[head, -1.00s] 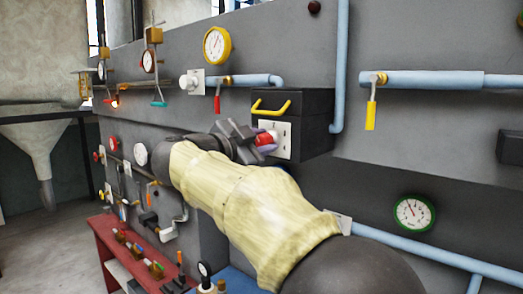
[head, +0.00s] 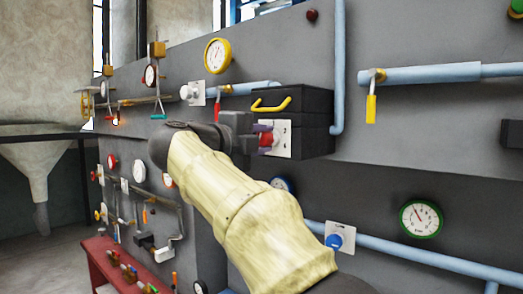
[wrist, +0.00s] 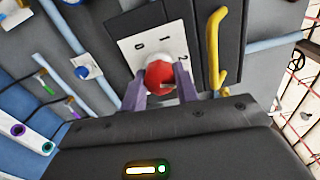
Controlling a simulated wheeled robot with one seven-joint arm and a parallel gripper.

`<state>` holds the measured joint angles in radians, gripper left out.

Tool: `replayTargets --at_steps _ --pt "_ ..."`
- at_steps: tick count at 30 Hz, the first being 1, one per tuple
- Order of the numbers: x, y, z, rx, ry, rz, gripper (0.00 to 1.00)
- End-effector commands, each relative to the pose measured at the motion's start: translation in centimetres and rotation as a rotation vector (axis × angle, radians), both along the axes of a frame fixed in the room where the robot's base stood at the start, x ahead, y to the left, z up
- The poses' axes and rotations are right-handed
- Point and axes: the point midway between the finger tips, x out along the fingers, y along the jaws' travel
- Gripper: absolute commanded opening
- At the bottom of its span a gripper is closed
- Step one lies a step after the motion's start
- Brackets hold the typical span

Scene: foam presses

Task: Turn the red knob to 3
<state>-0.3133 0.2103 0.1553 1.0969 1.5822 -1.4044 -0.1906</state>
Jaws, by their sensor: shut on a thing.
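The red knob (head: 266,139) sits on a white dial plate (head: 281,139) on the front of a black box with a yellow handle (head: 271,106). In the wrist view the red knob (wrist: 159,75) lies between the two purple fingers of my gripper (wrist: 160,88), which is shut on it. Numbers 0, 1 and 2 show on the plate (wrist: 152,44) in the wrist view; a 3 cannot be made out. My gripper and the fingers partly hide the knob in the head view. Which number the knob points to cannot be told.
A blue knob (head: 337,240) on a white plate and a green-rimmed gauge (head: 421,218) are at lower right. A red-handled valve (head: 217,107) hangs left of the box. Blue pipes run along the grey wall. A red bench (head: 112,262) stands at lower left.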

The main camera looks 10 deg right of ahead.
Motion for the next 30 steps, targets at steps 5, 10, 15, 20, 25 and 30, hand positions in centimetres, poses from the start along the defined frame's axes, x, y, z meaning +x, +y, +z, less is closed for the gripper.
replayTargets --at_steps 5,10,15,20,25,30 --pt "0.03 -0.01 -0.47 0.1 -0.135 -0.001 0.08" --pt "0.05 0.0 -0.52 0.194 -0.265 -0.002 0.08" --pt "0.08 0.03 -0.54 0.286 -0.39 -0.001 0.08" --pt "0.14 0.04 -0.56 0.36 -0.49 -0.001 0.08" --pt "0.13 0.06 -0.52 0.416 -0.565 -0.002 0.08" --pt "0.14 0.06 -0.49 0.447 -0.607 -0.003 0.08"
